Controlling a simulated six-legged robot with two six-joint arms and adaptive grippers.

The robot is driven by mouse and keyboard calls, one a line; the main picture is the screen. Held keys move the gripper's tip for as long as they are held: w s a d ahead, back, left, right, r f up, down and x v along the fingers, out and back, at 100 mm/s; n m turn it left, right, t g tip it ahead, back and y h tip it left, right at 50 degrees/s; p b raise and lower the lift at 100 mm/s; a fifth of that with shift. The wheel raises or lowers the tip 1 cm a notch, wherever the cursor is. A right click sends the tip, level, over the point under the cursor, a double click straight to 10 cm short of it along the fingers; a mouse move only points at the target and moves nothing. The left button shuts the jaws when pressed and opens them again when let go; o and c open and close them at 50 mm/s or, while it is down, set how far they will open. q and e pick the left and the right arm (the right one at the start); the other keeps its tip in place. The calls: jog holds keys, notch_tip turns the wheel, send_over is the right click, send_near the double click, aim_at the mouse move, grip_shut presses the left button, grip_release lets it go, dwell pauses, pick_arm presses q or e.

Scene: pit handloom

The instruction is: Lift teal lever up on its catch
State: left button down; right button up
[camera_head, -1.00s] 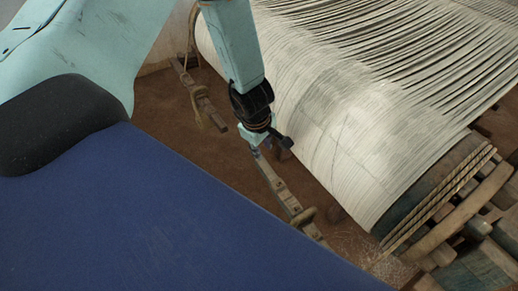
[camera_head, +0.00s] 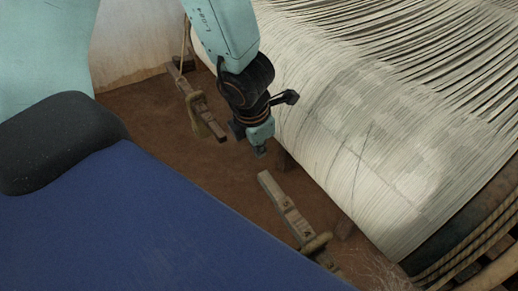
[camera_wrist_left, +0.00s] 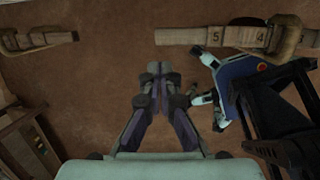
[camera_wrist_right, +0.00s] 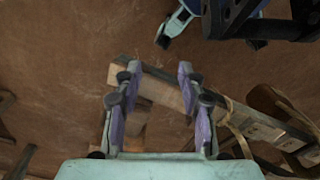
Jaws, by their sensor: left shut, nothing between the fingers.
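No lever with a clear teal colour shows in these views. A worn wooden bar (camera_head: 283,203) with a cord loop lies low beside the warp beam, and a second wooden bar (camera_head: 194,98) lies farther back. My left gripper (camera_head: 259,152) hangs above the gap between them, clear of both. It is shut and empty; its fingertips (camera_wrist_left: 161,72) meet over bare floor in the left wrist view. The numbered bar (camera_wrist_left: 199,36) shows there at the top right. My right gripper (camera_wrist_right: 158,72) is open, with a wooden bar (camera_wrist_right: 163,92) showing between its fingers; contact is unclear.
The wide warp beam (camera_head: 370,150), wrapped in pale threads, runs along the right. A blue surface (camera_head: 150,220) fills the lower left of the head view. A wooden frame (camera_wrist_left: 27,140) stands at the left wrist view's lower left.

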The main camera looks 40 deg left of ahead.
aim_at(264, 175)
pick_arm(q)
jog(key=b+x, duration=0.6)
jog(key=x, duration=0.4)
jog(key=shift+s+f, duration=0.1)
jog(key=shift+f, duration=0.15)
jog(key=shift+w+f+b, duration=0.3)
jog(key=shift+f+b, duration=0.25)
jog(key=shift+f, duration=0.05)
jog(key=shift+s, duration=0.1)
